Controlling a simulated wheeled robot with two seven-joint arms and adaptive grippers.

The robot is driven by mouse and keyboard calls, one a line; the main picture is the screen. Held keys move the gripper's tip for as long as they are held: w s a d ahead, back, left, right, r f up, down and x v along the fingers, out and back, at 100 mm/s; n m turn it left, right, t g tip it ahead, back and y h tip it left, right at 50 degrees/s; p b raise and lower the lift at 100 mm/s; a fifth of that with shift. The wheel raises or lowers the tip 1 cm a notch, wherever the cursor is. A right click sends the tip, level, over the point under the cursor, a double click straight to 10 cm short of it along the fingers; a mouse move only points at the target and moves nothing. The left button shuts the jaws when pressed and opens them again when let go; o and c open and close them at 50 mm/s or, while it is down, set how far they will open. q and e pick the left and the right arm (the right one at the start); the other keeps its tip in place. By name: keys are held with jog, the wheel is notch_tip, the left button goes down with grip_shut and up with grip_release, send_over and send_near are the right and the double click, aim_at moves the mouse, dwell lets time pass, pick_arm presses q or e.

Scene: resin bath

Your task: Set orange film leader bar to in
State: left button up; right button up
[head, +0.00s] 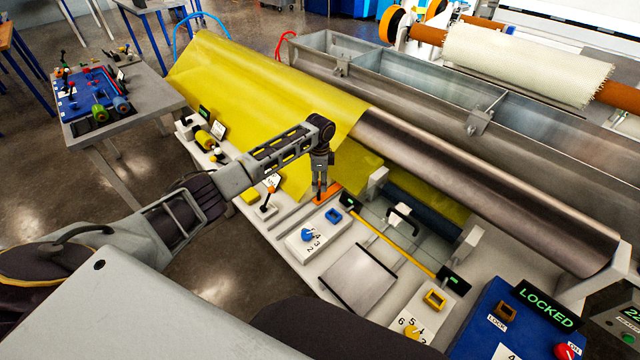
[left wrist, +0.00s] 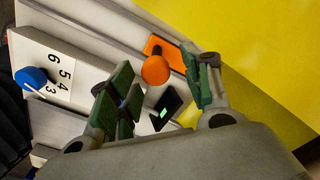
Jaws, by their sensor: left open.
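The orange film leader bar (head: 328,193) is a short orange piece on the white bench, at the front edge of the yellow film (head: 262,100). In the left wrist view it shows as an orange plate (left wrist: 165,47) with a round orange knob (left wrist: 155,70). My left gripper (head: 319,186) points down right over it and is open. In the left wrist view its green-padded fingers (left wrist: 158,75) stand on either side of the knob, with gaps. Whether they touch it cannot be told. My right gripper is not in view.
A numbered panel with a blue knob (head: 308,235) and a small black display (head: 349,202) lie close to the bar. The dark roller (head: 480,185) runs behind. A blue LOCKED panel (head: 515,325) is at bottom right.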

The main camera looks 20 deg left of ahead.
pick_arm(q)
notch_tip(320, 180, up, 10)
dwell(0.5)
jog(key=shift+d, duration=0.1)
jog(key=shift+f, duration=0.1)
dwell(0.3)
